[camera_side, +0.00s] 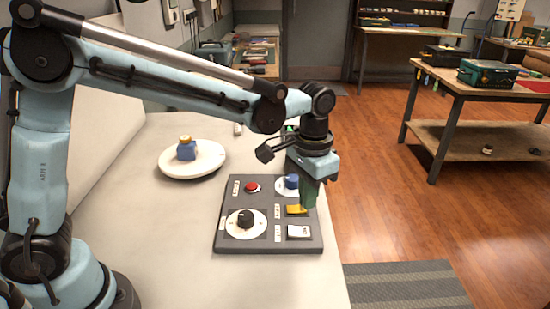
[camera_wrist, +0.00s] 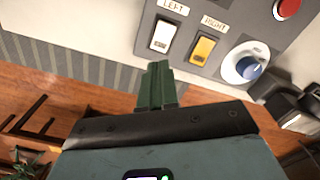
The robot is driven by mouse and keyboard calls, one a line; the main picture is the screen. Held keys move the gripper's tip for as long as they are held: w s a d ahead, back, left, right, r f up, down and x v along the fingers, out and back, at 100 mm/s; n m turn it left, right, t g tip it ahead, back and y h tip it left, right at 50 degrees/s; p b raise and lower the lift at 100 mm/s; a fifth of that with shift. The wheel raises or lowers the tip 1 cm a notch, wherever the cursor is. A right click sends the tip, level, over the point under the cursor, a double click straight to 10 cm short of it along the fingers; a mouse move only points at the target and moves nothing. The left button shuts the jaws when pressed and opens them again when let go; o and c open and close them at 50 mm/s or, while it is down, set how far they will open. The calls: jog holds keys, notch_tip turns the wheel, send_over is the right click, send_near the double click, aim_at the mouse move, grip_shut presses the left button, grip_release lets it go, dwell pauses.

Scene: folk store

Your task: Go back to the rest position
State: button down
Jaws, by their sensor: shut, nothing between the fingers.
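My gripper (camera_side: 309,200) is above the right side of a dark grey control panel (camera_side: 230,238), pointing down. Its green fingers are together and empty; they show shut in the wrist view (camera_wrist: 157,68). The panel carries a red button (camera_side: 252,187), a blue knob (camera_side: 291,181) on a white disc, a black dial (camera_side: 245,218), a yellow switch (camera_side: 296,210) and a white switch (camera_side: 298,231). In the wrist view, the white switch (camera_wrist: 162,36) is labelled LEFT and the yellow switch (camera_wrist: 203,50) RIGHT. I cannot tell whether the fingers touch the panel.
A round white plate (camera_side: 212,164) holding a small blue object with a yellow top (camera_side: 187,149) is on the pale table (camera_side: 170,245), left of the panel. The table's right edge runs close by the panel. A wooden workbench (camera_side: 440,85) stands apart at right.

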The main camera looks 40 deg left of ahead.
jog(key=s+a+r+n+t, duration=0.3)
jog(key=s+a+t, duration=0.4)
jog(key=s+a, duration=0.4)
jog(key=shift+s+a+r, duration=0.3)
jog(key=shift+a+r, duration=0.15)
jog(key=shift+a, duration=0.55)
